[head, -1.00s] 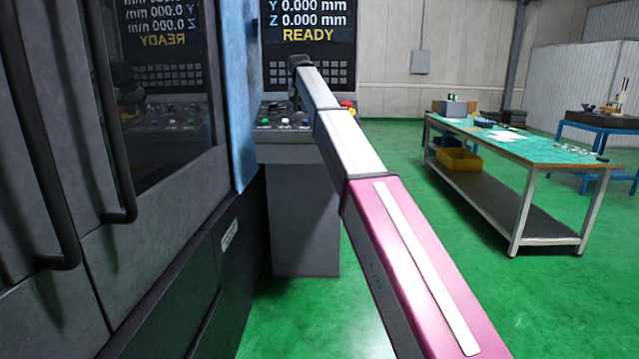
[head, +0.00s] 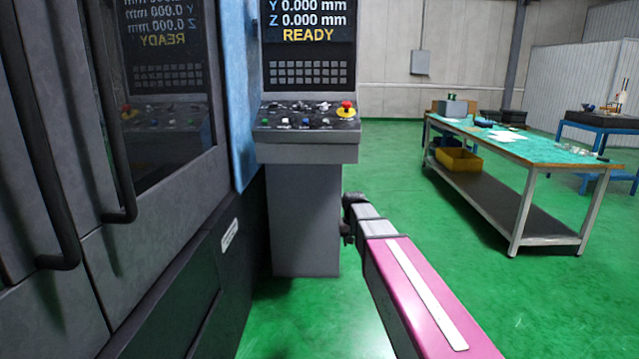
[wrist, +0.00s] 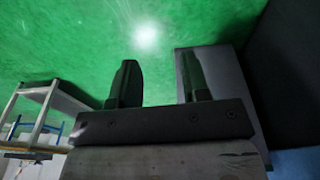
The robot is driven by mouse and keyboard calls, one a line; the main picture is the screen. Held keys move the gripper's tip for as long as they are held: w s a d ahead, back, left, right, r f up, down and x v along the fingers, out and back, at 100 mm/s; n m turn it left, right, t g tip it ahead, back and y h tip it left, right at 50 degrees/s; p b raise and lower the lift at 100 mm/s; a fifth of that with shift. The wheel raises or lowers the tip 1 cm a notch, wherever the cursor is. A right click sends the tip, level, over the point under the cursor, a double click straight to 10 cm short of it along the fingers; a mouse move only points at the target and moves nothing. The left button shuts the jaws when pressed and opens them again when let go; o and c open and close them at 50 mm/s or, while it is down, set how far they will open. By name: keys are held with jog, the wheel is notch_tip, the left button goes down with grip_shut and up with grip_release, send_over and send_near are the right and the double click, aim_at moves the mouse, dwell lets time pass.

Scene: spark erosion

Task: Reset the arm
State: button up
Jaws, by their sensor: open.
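My gripper (wrist: 158,82) shows in the wrist view with its two dark fingers apart and nothing between them. Green floor lies beyond the fingertips. In the head view my arm reaches forward from the lower right, and its dark end (head: 349,218) is beside the right side of the control console's pedestal (head: 305,215). The fingers are too small to make out there. I cannot tell whether the arm's end touches the pedestal.
The console panel (head: 305,145) has buttons, a red emergency stop (head: 346,106) and a screen (head: 308,35) reading READY. A dark machine with door handles (head: 118,120) fills the left. A workbench (head: 530,148) stands at right. Green floor between is clear.

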jog(key=s+d+f, duration=0.2)
jog(key=s+f, duration=0.2)
jog(key=s, duration=0.3)
jog(key=s+d+f+g, duration=0.1)
jog(key=s+d+f, duration=0.1)
jog(key=s+f, duration=0.3)
jog(key=s+d+f, duration=0.3)
jog(key=s+f, duration=0.1)
jog(key=s, duration=0.6)
jog(key=shift+s+f+g, duration=0.2)
jog(key=shift+s+g, duration=0.1)
jog(key=shift+s, duration=0.1)
jog(key=shift+c, duration=0.3)
